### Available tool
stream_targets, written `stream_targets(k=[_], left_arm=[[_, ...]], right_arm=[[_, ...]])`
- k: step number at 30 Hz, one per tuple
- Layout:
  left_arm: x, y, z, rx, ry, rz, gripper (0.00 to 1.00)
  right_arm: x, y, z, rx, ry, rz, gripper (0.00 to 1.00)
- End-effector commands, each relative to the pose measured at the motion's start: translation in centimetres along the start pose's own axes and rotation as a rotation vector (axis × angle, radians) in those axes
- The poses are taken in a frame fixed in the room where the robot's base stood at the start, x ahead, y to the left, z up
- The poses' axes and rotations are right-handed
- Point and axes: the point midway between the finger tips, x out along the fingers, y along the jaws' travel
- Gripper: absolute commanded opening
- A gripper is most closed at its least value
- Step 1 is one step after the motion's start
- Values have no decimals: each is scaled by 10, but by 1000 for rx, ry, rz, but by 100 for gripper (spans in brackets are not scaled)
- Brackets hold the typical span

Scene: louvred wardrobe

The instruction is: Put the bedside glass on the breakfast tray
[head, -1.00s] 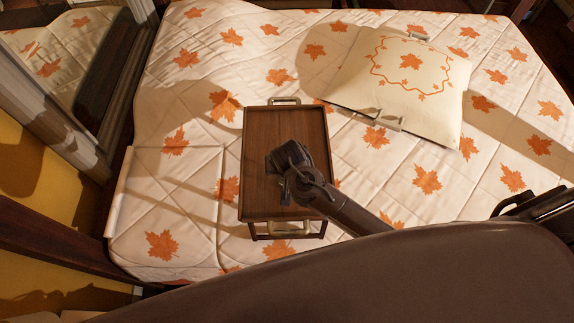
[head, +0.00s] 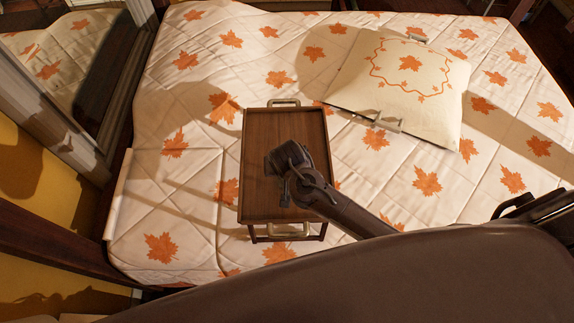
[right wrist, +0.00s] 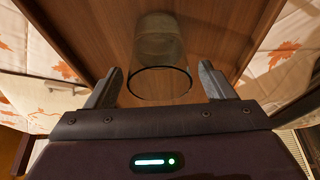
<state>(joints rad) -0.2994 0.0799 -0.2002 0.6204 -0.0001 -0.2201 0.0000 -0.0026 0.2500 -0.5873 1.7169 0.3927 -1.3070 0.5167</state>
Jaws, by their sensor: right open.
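The breakfast tray (head: 258,140) is dark brown wood with metal handles and stands on short legs on the bed. My right gripper (head: 287,180) is over its middle. In the right wrist view, my right gripper (right wrist: 160,75) is open, with one finger on each side of the clear glass (right wrist: 160,40). The glass's round rim faces the camera, and the wooden tray surface (right wrist: 105,25) is behind it. The glass seems to stand on the tray; its base contact is unclear. In the head view my gripper hides the glass. My left gripper is not in view.
The bed (head: 190,85) has a white quilt with orange leaves. A cream cushion (head: 410,85) lies right of the tray. The quilt left of the tray is clear. A mirror-like panel (head: 70,60) stands at the left edge.

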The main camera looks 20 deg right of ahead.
Motion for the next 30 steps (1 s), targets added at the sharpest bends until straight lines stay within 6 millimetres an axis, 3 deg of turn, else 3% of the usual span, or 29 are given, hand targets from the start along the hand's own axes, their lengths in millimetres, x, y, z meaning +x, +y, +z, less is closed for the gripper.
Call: stream_targets(k=[9, 15, 21, 30], left_arm=[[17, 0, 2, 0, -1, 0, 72], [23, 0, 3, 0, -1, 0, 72], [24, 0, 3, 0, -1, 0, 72], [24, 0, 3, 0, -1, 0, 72]], right_arm=[[-65, 0, -1, -3, 6, -2, 77], [-96, 0, 0, -1, 2, -2, 77], [-106, 0, 1, 0, 0, -1, 77], [-107, 0, 1, 0, -1, 0, 77]])
